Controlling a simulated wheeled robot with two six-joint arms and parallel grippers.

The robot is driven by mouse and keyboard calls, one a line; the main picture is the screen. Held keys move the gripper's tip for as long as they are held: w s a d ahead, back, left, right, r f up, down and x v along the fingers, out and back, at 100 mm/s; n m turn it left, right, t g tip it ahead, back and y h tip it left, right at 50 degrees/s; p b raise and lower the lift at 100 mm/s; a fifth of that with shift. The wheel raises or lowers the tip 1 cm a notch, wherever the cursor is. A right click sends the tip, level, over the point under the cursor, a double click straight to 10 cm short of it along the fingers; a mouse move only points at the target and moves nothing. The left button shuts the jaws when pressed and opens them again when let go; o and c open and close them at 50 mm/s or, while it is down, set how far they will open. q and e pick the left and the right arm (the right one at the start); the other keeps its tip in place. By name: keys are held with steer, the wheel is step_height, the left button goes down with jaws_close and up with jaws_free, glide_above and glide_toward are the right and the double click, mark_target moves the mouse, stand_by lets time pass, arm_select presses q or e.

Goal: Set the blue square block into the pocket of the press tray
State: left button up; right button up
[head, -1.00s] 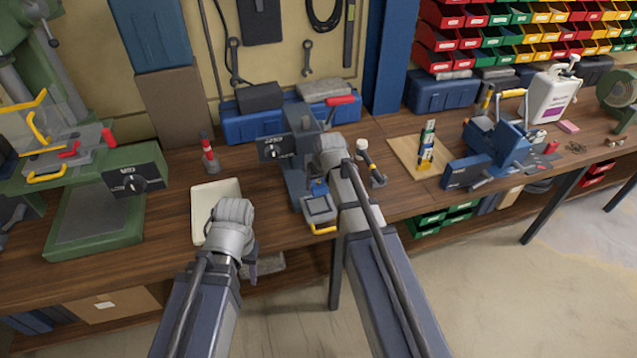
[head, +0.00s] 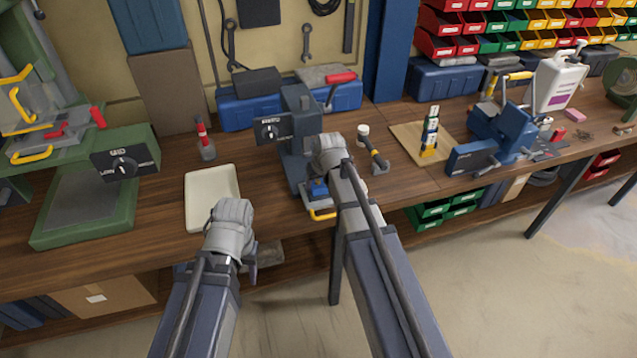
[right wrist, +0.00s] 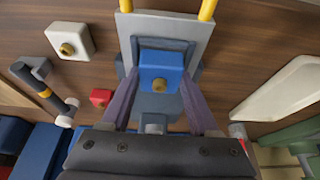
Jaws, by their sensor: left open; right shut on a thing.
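The blue square block (right wrist: 160,72) has a brass knob on its face and sits between the two purple fingers of my right gripper (right wrist: 160,100), which is shut on it. The block also shows in the head view (head: 318,188), partly behind my right wrist. It is over the grey press tray (right wrist: 205,28), whose dark pocket edge (right wrist: 185,44) shows around the block's far side. I cannot tell whether the block is above the pocket or down in it. The tray's yellow handle (head: 322,216) faces the table's front. My left gripper (head: 252,272) is open and empty at the front edge.
The press (head: 297,140) stands behind the tray. A cream tray (head: 212,198) lies to its left, and a hammer-like tool (head: 376,160) and a white piece (head: 362,133) to its right. A green machine (head: 90,200) fills the far left.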

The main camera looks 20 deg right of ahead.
steer(key=o, duration=1.5)
steer(key=p+v, duration=0.7)
steer(key=shift+s+r, duration=0.15)
steer(key=shift+r, duration=0.2)
steer(key=s+a+n+g, duration=0.1)
steer(key=s+a, duration=0.3)
steer(key=s, duration=0.3)
steer(key=s+a+f+n+g+h, duration=0.1)
steer(key=s+a+g, duration=0.1)
steer(key=s+a, duration=0.3)
steer(key=s+a+n+g, duration=0.1)
steer(key=s+a, duration=0.3)
steer(key=s, duration=0.4)
steer(key=shift+s+a+f+g+h, duration=0.2)
steer(key=shift+s+f+g+h, duration=0.1)
steer(key=shift+g, duration=0.2)
